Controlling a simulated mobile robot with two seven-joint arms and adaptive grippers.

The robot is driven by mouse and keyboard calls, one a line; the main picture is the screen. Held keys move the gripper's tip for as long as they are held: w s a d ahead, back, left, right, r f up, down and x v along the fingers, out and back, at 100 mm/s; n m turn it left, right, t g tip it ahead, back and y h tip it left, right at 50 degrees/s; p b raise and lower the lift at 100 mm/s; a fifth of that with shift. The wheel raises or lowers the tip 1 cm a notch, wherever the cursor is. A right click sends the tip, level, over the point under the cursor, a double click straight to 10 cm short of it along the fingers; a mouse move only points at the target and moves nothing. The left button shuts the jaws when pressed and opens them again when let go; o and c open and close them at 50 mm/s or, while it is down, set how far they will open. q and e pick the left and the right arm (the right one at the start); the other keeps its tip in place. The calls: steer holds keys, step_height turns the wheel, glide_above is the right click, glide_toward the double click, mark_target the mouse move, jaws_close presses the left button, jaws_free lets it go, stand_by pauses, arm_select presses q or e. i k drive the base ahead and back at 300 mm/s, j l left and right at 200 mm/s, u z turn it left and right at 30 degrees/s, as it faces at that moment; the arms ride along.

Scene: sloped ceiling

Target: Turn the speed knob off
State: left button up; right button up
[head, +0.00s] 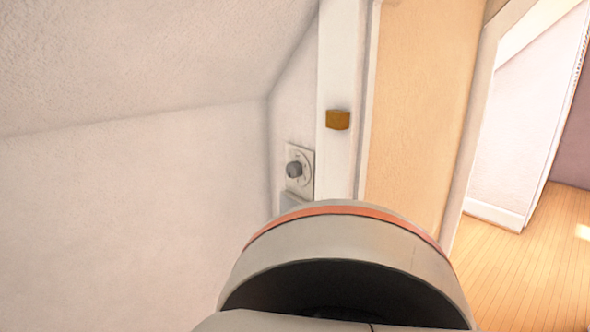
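The speed knob (294,170) is a dark grey round dial on a pale square wall plate (306,165). It is on the narrow wall section left of the white door frame, near the middle of the head view. Faint marks show on the plate around the knob, too small to read. A large grey part of my own arm with an orange band fills the bottom centre, just below the plate. Neither gripper shows, so where they are relative to the knob cannot be seen.
A small brown block (338,120) is fixed on the white frame (341,60). The sloped ceiling (150,50) comes down at left. Open wooden floor (535,265) shows at right.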

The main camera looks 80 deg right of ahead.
mark_target(294, 170)
steer(key=z, duration=2.6)
